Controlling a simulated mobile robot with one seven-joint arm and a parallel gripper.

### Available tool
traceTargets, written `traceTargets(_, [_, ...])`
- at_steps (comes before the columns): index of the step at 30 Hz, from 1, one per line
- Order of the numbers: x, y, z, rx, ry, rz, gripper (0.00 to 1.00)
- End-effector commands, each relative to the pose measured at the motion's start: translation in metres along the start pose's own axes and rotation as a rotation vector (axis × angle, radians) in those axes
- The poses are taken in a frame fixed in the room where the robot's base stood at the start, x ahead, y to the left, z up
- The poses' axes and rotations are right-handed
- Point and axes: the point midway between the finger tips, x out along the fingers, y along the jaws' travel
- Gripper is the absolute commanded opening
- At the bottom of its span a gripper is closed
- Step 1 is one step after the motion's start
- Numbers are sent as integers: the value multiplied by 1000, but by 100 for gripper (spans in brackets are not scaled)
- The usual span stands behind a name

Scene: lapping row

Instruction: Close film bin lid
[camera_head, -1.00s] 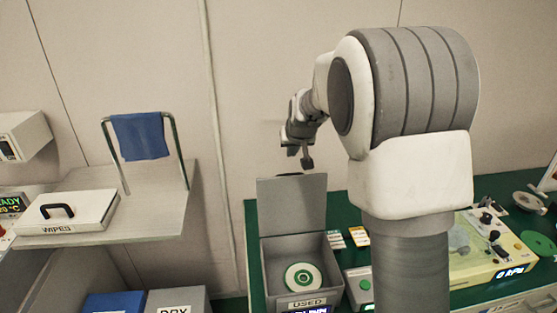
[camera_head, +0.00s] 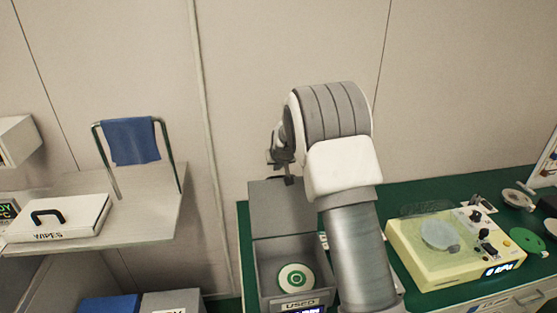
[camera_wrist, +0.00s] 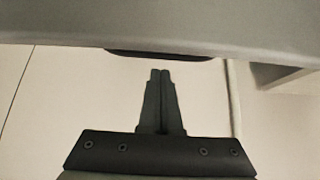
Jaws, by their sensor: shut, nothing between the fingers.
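The film bin (camera_head: 308,252) is a grey box labelled USED on the green bench, with a white and green disc (camera_head: 296,279) inside. Its grey lid (camera_head: 280,208) stands open and upright at the back. My gripper (camera_head: 288,181) is at the lid's top edge in the head view, partly hidden by my arm. In the wrist view my gripper (camera_wrist: 160,73) is shut and empty, its fingertips just below a grey panel with a dark strip (camera_wrist: 160,55), likely the lid and its handle. I cannot tell whether they touch.
A yellow machine (camera_head: 450,245) stands right on the green bench (camera_head: 400,197). Left is a shelf (camera_head: 150,220) with a WIPES box (camera_head: 60,218) and a blue cloth on a rail (camera_head: 131,141). The wall is close behind the bin.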

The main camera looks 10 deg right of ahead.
Motion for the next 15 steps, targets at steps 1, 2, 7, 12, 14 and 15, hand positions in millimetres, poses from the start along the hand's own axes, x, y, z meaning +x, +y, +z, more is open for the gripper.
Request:
traceTargets(1, [-8, 0, 3, 1, 2, -1, 0])
traceTargets(2, [-10, 0, 5, 0, 3, -1, 0])
traceTargets(7, [-20, 0, 18, 0, 2, 0, 0])
traceTargets(12, [-24, 0, 24, 0, 3, 0, 0])
traceTargets(14, [-24, 0, 25, 0, 3, 0, 0])
traceTargets(15, [-24, 0, 25, 0, 3, 0, 0])
